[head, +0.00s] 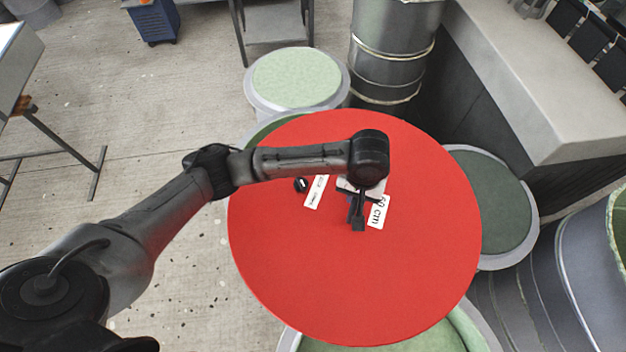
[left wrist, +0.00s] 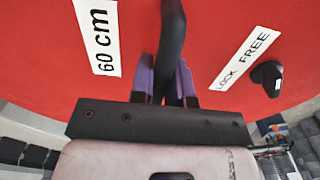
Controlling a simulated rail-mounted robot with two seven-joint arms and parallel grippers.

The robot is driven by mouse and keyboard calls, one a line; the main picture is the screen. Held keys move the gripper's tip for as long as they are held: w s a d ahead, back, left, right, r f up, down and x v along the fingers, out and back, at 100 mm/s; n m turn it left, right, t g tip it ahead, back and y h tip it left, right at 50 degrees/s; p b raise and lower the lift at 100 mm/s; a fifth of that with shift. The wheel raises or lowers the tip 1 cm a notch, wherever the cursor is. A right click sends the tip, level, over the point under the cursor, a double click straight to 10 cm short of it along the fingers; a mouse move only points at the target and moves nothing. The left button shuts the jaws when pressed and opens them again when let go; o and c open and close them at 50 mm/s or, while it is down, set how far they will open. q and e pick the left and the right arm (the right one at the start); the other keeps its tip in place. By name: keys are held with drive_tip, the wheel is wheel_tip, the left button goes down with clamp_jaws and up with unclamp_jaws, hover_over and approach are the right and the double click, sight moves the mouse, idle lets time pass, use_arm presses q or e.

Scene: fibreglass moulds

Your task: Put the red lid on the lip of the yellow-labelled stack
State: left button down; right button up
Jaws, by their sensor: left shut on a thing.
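The red lid (head: 310,265) is a large round disc in the middle of the head view, held by my left gripper (head: 357,218). In the left wrist view, my left gripper (left wrist: 170,80) is shut on the black handle (left wrist: 173,30) of the red lid (left wrist: 210,20). The lid bears a "60 cm" label (head: 379,212), a "LOCK FREE" label (left wrist: 245,58) and a black knob (head: 301,185). No yellow label shows in either view, so I cannot tell which stack is the yellow-labelled one. The lid hides much of what lies beneath. My right gripper is out of view.
Round green-topped moulds stand behind the lid (head: 295,78), at its right (head: 490,205) and partly under its near edge (head: 455,335). A metal drum (head: 392,55) and a pale block (head: 540,80) stand at the back right. Bare floor (head: 130,130) lies to the left.

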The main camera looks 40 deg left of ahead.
use_arm(q)
drive_tip(key=w+a+f+n, duration=0.5)
drive_tip(key=w+a+f, duration=0.5)
drive_tip(key=w, duration=0.1)
drive_tip(key=shift+a+f+n, duration=0.2)
drive_tip(key=shift+n, duration=0.1)
drive_tip(key=shift+a, duration=0.1)
drive_tip(key=a+f, duration=1)
drive_tip(key=a, duration=0.1)
drive_tip(key=shift+s+a+f, duration=0.2)
drive_tip(key=shift+a+f, duration=0.05)
drive_tip(key=shift+f, duration=0.1)
